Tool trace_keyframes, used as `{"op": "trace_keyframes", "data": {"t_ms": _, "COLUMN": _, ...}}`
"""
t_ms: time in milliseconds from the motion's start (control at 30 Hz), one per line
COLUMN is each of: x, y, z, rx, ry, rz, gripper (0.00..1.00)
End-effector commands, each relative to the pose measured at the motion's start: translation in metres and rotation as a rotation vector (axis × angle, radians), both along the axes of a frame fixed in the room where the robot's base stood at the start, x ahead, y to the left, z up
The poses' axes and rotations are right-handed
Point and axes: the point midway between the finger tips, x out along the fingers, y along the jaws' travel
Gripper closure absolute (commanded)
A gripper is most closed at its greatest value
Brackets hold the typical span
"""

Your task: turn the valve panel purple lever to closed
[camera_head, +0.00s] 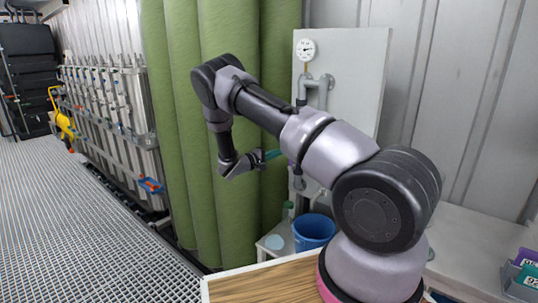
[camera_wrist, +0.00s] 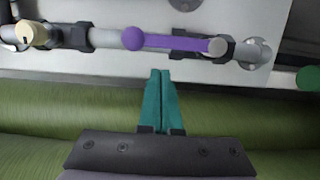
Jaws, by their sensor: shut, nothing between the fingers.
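The purple lever (camera_wrist: 172,41) shows at the top of the wrist view, with a round knob at its left end and a grey pivot at its right end. It lies roughly along the grey pipe (camera_wrist: 103,38) on the white valve panel (camera_wrist: 200,70). My gripper (camera_wrist: 160,74) has its teal fingers shut with nothing between them. Its tips are just below the lever in the wrist view, with a visible gap. In the head view my gripper (camera_head: 272,154) is at the left edge of the panel (camera_head: 345,75); the lever is not visible there, with my arm in front.
A brass-coloured fitting (camera_wrist: 35,34) and a green round part (camera_wrist: 308,78) flank the lever. Green columns (camera_head: 225,50) stand left of the panel. A pressure gauge (camera_head: 306,49) tops it. A blue bucket (camera_head: 313,231) stands below. Grated floor (camera_head: 60,220) lies open at left.

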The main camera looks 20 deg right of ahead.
Motion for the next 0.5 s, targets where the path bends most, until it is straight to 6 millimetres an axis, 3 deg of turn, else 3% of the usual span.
{"op": "trace_keyframes", "data": {"t_ms": 200, "x": -0.0135, "y": -0.0095, "z": 0.0006, "rx": -0.001, "ry": -0.001, "rz": -0.001, "gripper": 1.00}}
{"op": "trace_keyframes", "data": {"t_ms": 500, "x": -0.0145, "y": -0.0100, "z": 0.0004, "rx": -0.001, "ry": -0.001, "rz": 0.000, "gripper": 1.00}}
